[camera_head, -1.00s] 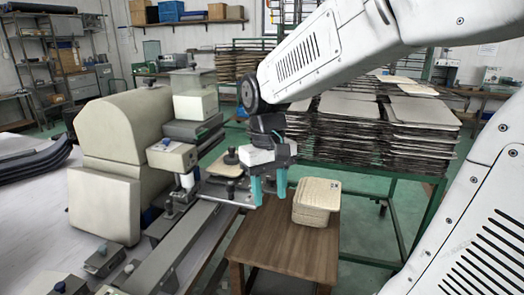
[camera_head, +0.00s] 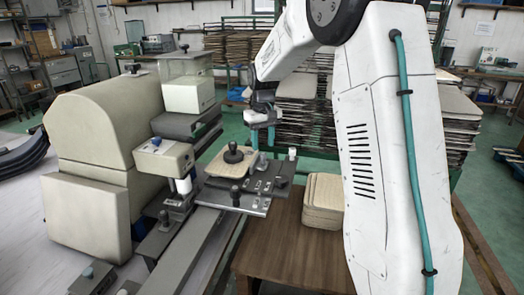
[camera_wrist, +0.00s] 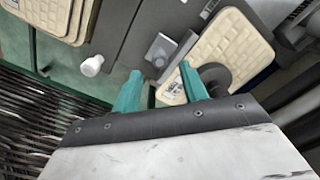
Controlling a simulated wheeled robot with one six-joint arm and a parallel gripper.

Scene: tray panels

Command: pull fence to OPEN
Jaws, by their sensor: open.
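A dark metal plate (camera_head: 260,190) on the machine carries a tan panel (camera_head: 222,165) with a black knob (camera_head: 233,155). A small light-grey upright bracket (camera_head: 258,163) stands beside the panel; I take it as the fence, though no label is readable. In the wrist view the bracket (camera_wrist: 161,48) lies just beyond and between my fingertips. My gripper (camera_wrist: 161,73) is open, with two teal fingers and nothing between them. Contact with the bracket cannot be told.
A white knob (camera_head: 292,154) stands at the plate's right corner. A stack of tan panels (camera_head: 322,202) sits on the wooden table (camera_head: 280,245), partly behind my arm. The large beige machine housing (camera_head: 100,140) stands at left. Racks of stacked panels (camera_head: 305,110) are behind.

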